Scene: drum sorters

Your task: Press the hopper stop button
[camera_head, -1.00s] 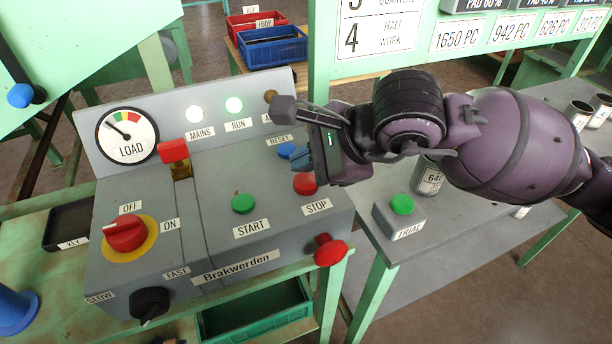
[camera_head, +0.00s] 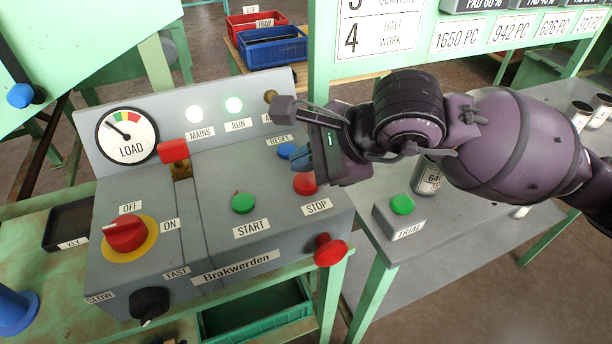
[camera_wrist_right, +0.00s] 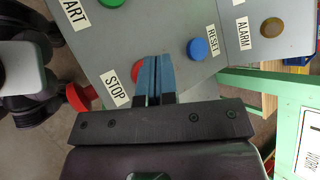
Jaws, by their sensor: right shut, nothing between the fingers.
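The red STOP button (camera_head: 305,183) sits on the right part of the grey control panel (camera_head: 215,215), above its STOP label. My right gripper (camera_head: 302,160) is over the panel, its blue fingertips close to the STOP button and the RESET button. In the right wrist view the fingers (camera_wrist_right: 155,70) are together and empty, and they partly cover the red STOP button (camera_wrist_right: 137,71). I cannot tell whether they touch it. The RUN lamp (camera_head: 234,105) glows greenish and the MAINS lamp (camera_head: 195,113) glows white. My left gripper is not in view.
Near the fingers are the blue RESET button (camera_head: 287,151) and the green START button (camera_head: 243,203). A red mushroom knob (camera_head: 330,251) sticks out of the panel's front. A red switch cover (camera_head: 173,150) stands left of RESET. A TRIAL box (camera_head: 400,222) stands on the right bench.

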